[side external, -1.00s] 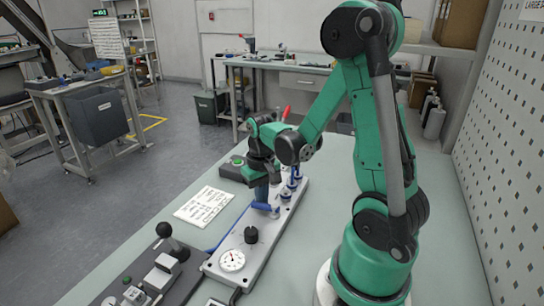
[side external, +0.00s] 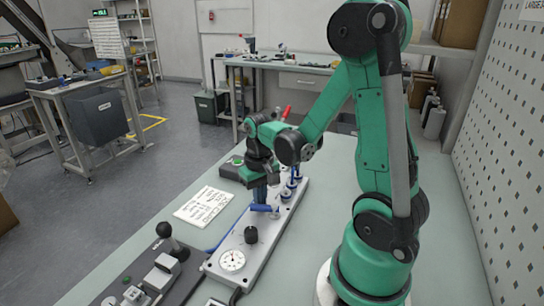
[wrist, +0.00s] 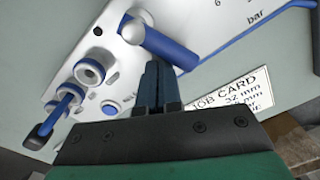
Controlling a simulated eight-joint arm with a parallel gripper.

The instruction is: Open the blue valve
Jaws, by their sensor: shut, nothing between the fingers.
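The blue valve has a blue lever handle (side external: 262,207) on the light panel plate, lying crosswise and sticking out over the panel's left edge. In the wrist view the lever (wrist: 171,47) runs from a pale pivot (wrist: 132,31) down to the right. My gripper (side external: 261,195) is right by the lever in the side view. In the wrist view its two fingers (wrist: 158,70) are together and empty, their tips close beside the lever's lower side. Whether they touch the lever I cannot tell.
The panel plate (side external: 222,258) also carries a black knob (side external: 251,235), a round gauge (side external: 232,260) and blue-ringed fittings (wrist: 90,70). A job card (side external: 203,206) lies left of it. A dark control box (side external: 160,272) stands at the front left.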

